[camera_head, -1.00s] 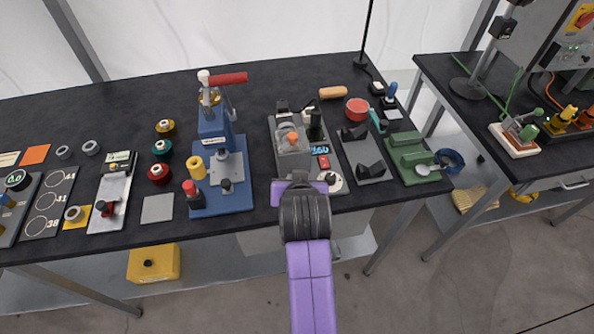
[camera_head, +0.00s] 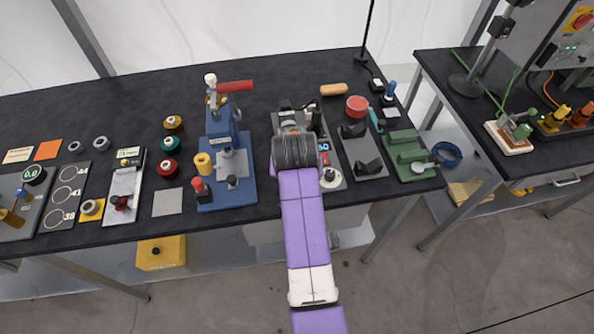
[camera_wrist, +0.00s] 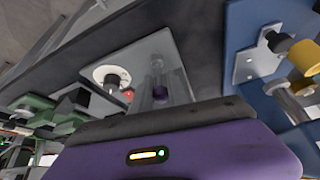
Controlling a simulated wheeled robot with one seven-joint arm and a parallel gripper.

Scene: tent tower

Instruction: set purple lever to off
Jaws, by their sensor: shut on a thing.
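The purple lever (camera_wrist: 160,92) shows in the wrist view as a small purple piece on a grey device plate. My gripper (camera_wrist: 158,76) is shut on it; its pale fingers stand on both sides and partly hide it. The lever's exact angle cannot be told. In the head view, the grey device (camera_head: 335,178) lies at the front of the dark table, and my dark wrist covers the lever and my fingers.
A round white dial with a black knob (camera_wrist: 111,78) is on the same plate. The blue press (camera_head: 222,165) stands left of my arm. A grey plate with black blocks (camera_head: 366,165) and a green fixture (camera_head: 408,160) lie to the right.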

